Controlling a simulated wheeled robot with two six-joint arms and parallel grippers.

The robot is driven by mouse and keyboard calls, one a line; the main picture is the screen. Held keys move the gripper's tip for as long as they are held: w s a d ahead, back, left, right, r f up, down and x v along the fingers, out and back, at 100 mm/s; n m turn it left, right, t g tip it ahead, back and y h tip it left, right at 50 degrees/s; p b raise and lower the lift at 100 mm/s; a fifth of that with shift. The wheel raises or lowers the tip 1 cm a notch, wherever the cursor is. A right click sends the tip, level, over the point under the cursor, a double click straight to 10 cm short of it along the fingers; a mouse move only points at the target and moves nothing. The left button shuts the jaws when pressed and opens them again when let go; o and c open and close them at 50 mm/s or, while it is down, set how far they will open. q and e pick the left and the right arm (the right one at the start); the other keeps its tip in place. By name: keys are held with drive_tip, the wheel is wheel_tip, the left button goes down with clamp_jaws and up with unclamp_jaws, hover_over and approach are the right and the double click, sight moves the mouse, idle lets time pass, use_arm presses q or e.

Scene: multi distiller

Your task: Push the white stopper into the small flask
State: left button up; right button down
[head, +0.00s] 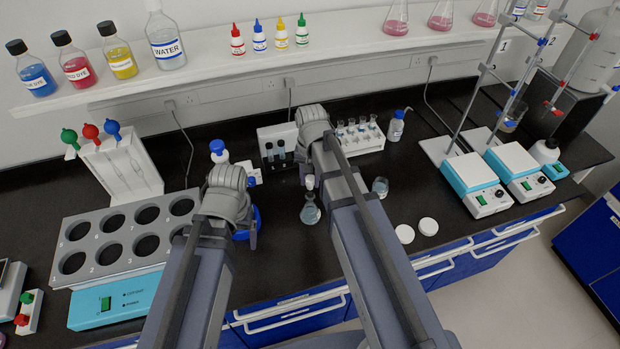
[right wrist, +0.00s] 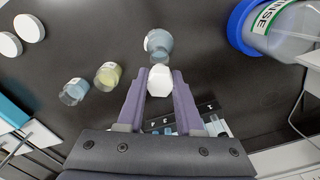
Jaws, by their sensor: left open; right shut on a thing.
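The small flask (head: 310,211) stands on the black bench in the middle of the head view, with pale blue-grey liquid inside. The white stopper (head: 309,182) is just above its neck, partly hidden by my right wrist. In the right wrist view the white stopper (right wrist: 160,80) is between the fingers of my right gripper (right wrist: 160,88), which is shut on it. The flask (right wrist: 158,42) lies just beyond it in that view. I cannot tell whether the stopper touches the neck. My left gripper (head: 251,232) is open, left of the flask; its fingers are mostly hidden by the wrist.
A rinse bottle with a blue end (right wrist: 242,28) is near the flask. A vial rack (head: 360,139) stands behind. A grey block with wells (head: 87,229) fills the left.

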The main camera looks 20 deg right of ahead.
sight(310, 189)
drive_tip(key=shift+f+b, duration=1.35)
drive_tip(key=shift+f, duration=0.35)
drive_tip(key=shift+f+b, duration=0.9)
drive_tip(key=shift+c, duration=2.4)
unclamp_jaws()
drive_tip(key=shift+r, duration=0.15)
wheel_tip(310, 189, up, 8)
drive_tip(key=p, duration=0.8)
drive_tip(key=shift+f, duration=0.2)
drive_tip(key=shift+s, duration=0.15)
